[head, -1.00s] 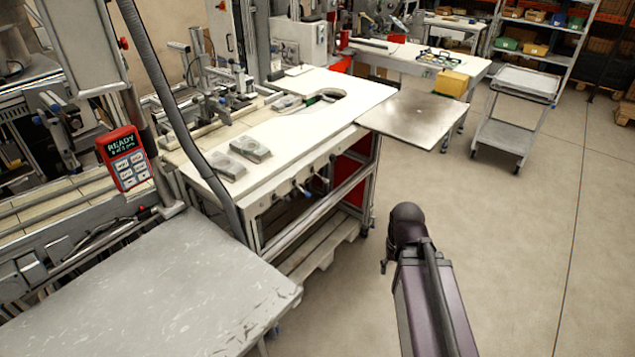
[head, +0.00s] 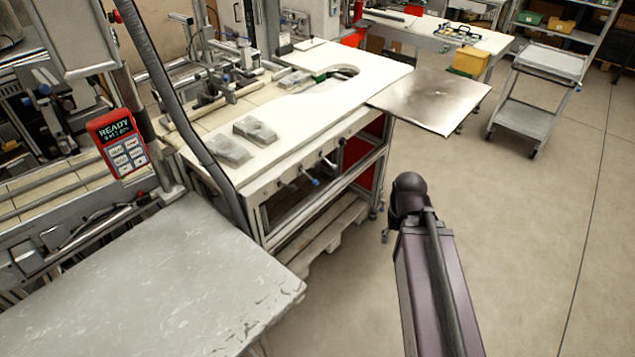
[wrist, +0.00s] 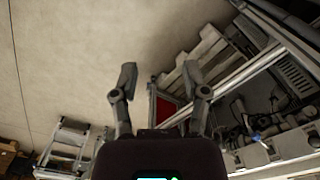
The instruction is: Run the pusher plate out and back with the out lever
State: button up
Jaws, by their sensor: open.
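Several small levers stick out from the front rail of the white-topped bench (head: 345,103). One has a blue tip (head: 313,181); I cannot read which is the out lever. A blue-tipped lever also shows in the wrist view (wrist: 257,137), at the right. I cannot pick out the pusher plate for certain. My gripper (wrist: 160,78) is open and empty, its two fingers apart over the floor beside the bench. In the head view my arm stands right of the bench, clear of the levers, and the fingers are mostly hidden.
A scratched grey table (head: 150,280) fills the lower left. A red keypad reading READY (head: 119,143) hangs above it. Two grey blocks (head: 255,130) lie on the bench top. A metal sheet (head: 435,100) juts from its right end. A cart (head: 530,105) stands farther back. Floor at right is clear.

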jog(key=w+a+f+n+y+b, duration=0.3)
jog(key=w+a+f+y+b, duration=0.15)
jog(key=a+b, duration=0.2)
jog(key=n+t+y+b, duration=0.8)
jog(key=y+b, duration=0.4)
jog(key=b, duration=0.5)
send_near(315, 183)
jog(key=d+n+g, duration=0.1)
jog(key=d, duration=0.3)
jog(key=shift+s+a+f, duration=0.1)
jog(key=shift+f, duration=0.15)
jog(key=x, duration=1.3)
jog(key=shift+a, duration=0.35)
